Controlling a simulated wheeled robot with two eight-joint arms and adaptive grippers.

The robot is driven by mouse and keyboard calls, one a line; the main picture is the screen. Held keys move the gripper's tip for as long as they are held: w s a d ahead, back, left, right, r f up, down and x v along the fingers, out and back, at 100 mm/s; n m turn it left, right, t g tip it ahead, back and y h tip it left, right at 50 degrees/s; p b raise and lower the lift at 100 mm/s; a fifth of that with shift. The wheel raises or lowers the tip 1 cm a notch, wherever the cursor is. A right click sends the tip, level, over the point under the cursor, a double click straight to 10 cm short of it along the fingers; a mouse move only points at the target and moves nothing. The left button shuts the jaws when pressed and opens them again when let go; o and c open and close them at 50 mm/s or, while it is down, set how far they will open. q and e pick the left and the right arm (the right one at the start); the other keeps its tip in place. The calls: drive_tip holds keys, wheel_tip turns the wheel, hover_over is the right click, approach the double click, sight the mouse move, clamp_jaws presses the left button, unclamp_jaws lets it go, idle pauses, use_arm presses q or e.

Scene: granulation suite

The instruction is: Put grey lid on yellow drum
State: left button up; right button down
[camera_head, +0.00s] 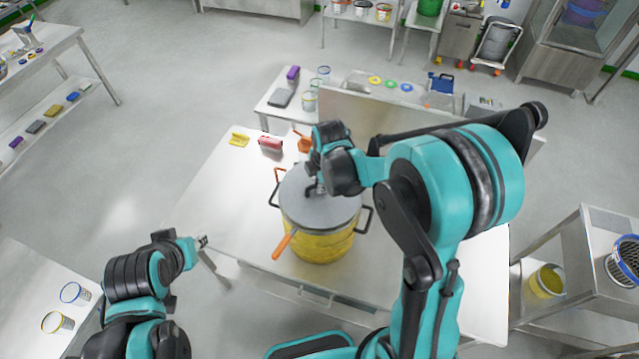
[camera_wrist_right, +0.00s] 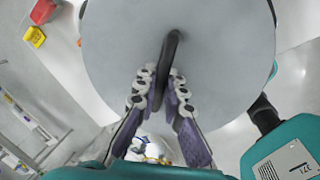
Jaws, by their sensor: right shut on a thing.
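The grey lid (camera_head: 300,207) is a round disc over the top of the yellow drum (camera_head: 320,246), which stands on the steel table. The lid covers the drum's mouth in the head view; I cannot tell whether it rests on the rim or is just above it. My right gripper (camera_head: 314,190) is shut on the lid's dark bar handle (camera_wrist_right: 172,48), and the lid (camera_wrist_right: 222,60) fills much of the right wrist view. My left gripper (camera_head: 203,242) is off the table's left edge, away from the drum; its fingers are too small to read.
An orange-handled tool (camera_head: 285,243) sticks out at the drum's front left. Dark side handles flank the drum. A yellow item (camera_head: 239,139) and a red item (camera_head: 271,143) lie at the table's back left. A raised steel panel (camera_head: 350,115) stands behind. The table's left part is clear.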

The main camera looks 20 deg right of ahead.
sight(323, 198)
drive_tip(key=shift+f+b, duration=0.75)
drive_tip(key=shift+b, duration=0.2)
idle(0.9)
drive_tip(key=c, duration=1.6)
unclamp_jaws()
drive_tip(key=shift+o, duration=0.2)
drive_tip(key=v, duration=1.2)
